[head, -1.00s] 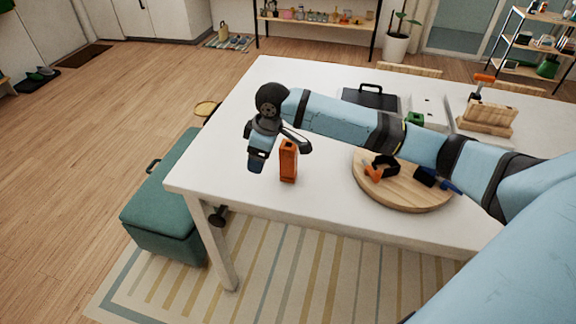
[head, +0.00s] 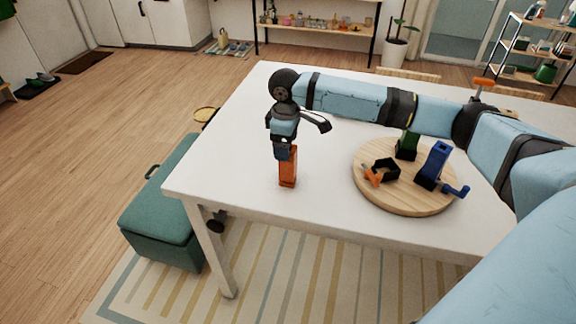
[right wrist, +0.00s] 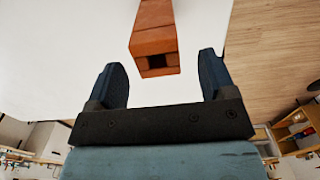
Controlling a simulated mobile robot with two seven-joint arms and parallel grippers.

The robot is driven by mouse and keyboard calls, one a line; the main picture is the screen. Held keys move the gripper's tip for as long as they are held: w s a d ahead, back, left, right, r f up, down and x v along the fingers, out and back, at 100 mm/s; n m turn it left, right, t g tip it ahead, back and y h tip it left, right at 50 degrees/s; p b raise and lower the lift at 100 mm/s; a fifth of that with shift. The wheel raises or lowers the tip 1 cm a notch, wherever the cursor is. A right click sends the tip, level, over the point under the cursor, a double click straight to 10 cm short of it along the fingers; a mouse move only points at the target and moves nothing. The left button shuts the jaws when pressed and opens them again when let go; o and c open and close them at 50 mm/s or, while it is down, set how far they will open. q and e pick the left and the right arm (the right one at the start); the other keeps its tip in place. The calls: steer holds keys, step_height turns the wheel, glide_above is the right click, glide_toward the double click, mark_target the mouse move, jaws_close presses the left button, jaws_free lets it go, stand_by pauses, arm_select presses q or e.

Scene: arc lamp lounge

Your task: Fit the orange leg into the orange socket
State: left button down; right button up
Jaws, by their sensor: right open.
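The orange leg (head: 288,170) stands upright on the white table near its front left edge. It also shows in the right wrist view (right wrist: 153,35), with its end facing the camera. My right gripper (head: 284,152) is open at the top of the leg in the head view. In the right wrist view the fingers (right wrist: 162,75) are apart, and the leg's end lies ahead between them, not visibly touched. The orange socket, a black open holder with an orange lever (head: 373,178), sits on the round wooden board (head: 400,200) and looks empty. My left gripper is not in view.
On the board, a blue leg (head: 434,162) stands in a holder with a blue lever (head: 458,191), and a green leg (head: 408,142) stands behind. My right arm spans above the table. A teal bench (head: 160,210) is left of the table. The table between leg and board is clear.

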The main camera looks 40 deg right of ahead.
steer(key=f, duration=0.5)
steer(key=shift+s+d+f, duration=0.15)
steer(key=shift+d, duration=0.1)
steer(key=c, duration=1.1)
steer(key=shift+c, duration=0.2)
step_height(320, 180, up, 20)
steer(key=s+a+f+m+p, duration=0.7)
steer(key=s+a+f+m, duration=0.1)
steer(key=s+a, duration=0.3)
steer(key=shift+a+f, duration=0.45)
steer(key=shift+a, duration=0.25)
